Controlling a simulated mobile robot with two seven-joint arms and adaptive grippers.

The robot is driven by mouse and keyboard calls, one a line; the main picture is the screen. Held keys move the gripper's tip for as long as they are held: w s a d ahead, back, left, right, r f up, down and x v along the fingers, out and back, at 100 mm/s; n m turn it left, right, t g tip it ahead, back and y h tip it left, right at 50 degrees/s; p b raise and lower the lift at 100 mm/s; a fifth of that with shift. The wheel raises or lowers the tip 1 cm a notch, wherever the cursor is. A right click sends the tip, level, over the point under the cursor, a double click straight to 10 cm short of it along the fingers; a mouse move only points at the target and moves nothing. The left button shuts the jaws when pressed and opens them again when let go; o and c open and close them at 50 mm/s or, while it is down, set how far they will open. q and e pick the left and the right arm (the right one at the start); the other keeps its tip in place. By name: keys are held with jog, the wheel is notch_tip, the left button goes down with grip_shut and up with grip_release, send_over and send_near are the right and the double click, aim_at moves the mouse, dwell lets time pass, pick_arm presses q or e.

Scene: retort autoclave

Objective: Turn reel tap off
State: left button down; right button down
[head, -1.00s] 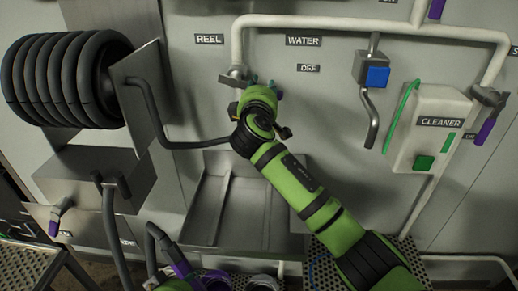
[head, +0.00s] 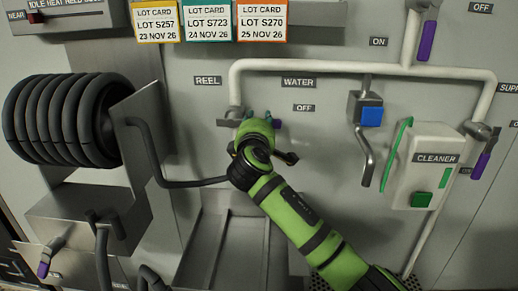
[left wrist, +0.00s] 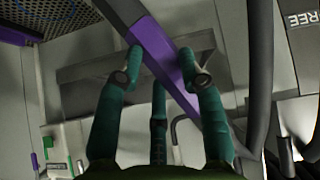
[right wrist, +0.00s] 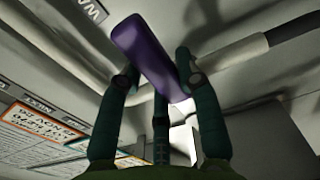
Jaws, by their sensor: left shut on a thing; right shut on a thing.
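The reel tap (head: 236,114) is a grey valve body on the white pipe, below and right of the REEL label (head: 208,80). My right gripper (head: 268,124) is at the tap, left of the OFF label (head: 303,107). In the right wrist view its fingers are shut on a purple handle (right wrist: 148,50), which crosses between them at a slant. The gripper hides this handle in the head view. My left gripper (left wrist: 165,68) is out of the head view. In the left wrist view it is shut on a purple grip (left wrist: 163,48) on a grey bar.
The blue-handled valve (head: 371,116), cleaner box (head: 432,165) and another purple-handled tap (head: 481,165) are at right. Lot cards (head: 207,22) hang above.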

jog(key=c, duration=0.8)
grip_release()
jog(key=shift+c, duration=0.2)
pick_arm(q)
jog(key=shift+r, duration=0.1)
pick_arm(e)
jog(key=s, duration=1.2)
